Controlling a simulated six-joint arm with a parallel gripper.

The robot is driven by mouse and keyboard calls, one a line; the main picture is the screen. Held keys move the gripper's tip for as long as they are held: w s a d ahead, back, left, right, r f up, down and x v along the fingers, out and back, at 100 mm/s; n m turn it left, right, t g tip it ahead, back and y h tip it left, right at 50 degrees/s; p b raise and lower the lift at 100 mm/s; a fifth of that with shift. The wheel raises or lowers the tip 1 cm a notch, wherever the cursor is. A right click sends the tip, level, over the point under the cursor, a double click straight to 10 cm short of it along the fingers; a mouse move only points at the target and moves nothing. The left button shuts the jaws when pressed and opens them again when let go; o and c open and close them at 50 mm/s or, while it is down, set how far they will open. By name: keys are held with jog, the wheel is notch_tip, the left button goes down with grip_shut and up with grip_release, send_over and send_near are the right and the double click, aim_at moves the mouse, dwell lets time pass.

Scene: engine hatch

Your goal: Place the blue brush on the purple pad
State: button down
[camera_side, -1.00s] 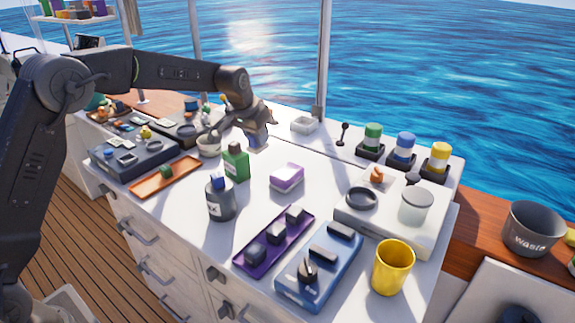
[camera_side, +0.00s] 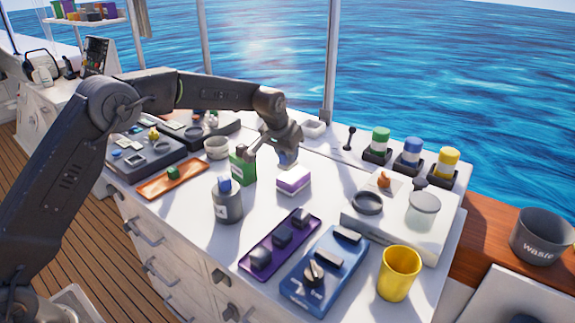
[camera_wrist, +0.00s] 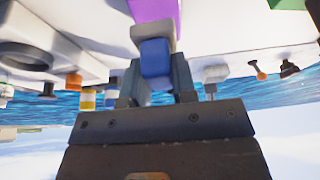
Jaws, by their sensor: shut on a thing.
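My gripper (camera_side: 286,150) is shut on the blue brush (camera_side: 288,158), just behind the purple pad. In the wrist view the brush (camera_wrist: 155,58) sits between my two fingers (camera_wrist: 157,85), with a pale grey end beyond its blue part. The purple pad (camera_side: 294,178) is a small block with a purple top and white sides, lying on the white counter. It also shows at the top edge of the wrist view (camera_wrist: 158,14), beyond the brush. The brush appears above the counter; I cannot tell whether it touches the pad.
A purple tray (camera_side: 262,256) and a blue tray (camera_side: 296,283) lie in front. A yellow cup (camera_side: 399,273) is at front right.

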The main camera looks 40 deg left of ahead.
aim_at(287, 165)
jog(key=shift+f, duration=1.9)
jog(key=shift+f, duration=0.15)
jog(key=c, duration=0.9)
grip_release()
jog(key=v, duration=1.2)
jog(key=shift+s, duration=0.1)
